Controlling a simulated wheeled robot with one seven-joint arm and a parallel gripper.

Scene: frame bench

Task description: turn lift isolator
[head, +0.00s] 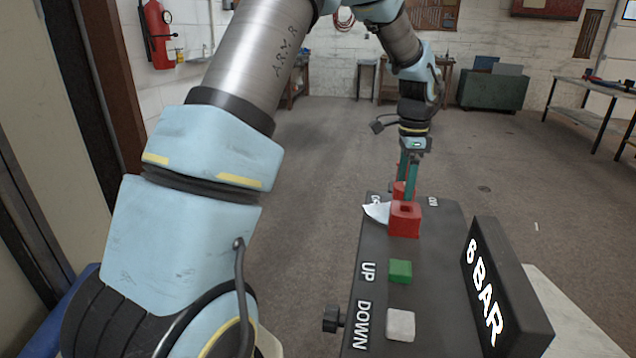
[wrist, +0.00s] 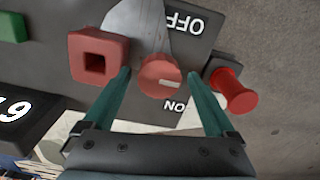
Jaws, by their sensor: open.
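The isolator looks to be the round red knob (wrist: 160,77) with a short white mark on its face, in the wrist view between an OFF label (wrist: 184,22) and an ON label (wrist: 175,107). The mark lies nearly level in the picture. My gripper (wrist: 157,77) is open, with one green finger on each side of the knob. Contact cannot be told. In the head view my gripper (head: 408,188) points down at the far end of the dark control panel (head: 378,245). The knob is mostly hidden there behind the fingers and a red square block (head: 404,219).
The red square block with a hollow (wrist: 93,58) stands left of the fingers in the wrist view. A red cylindrical knob (wrist: 234,88) is close on the right. The panel has a green UP button (head: 400,271), a white DOWN button (head: 400,325) and a raised 6 BAR sign (head: 487,295).

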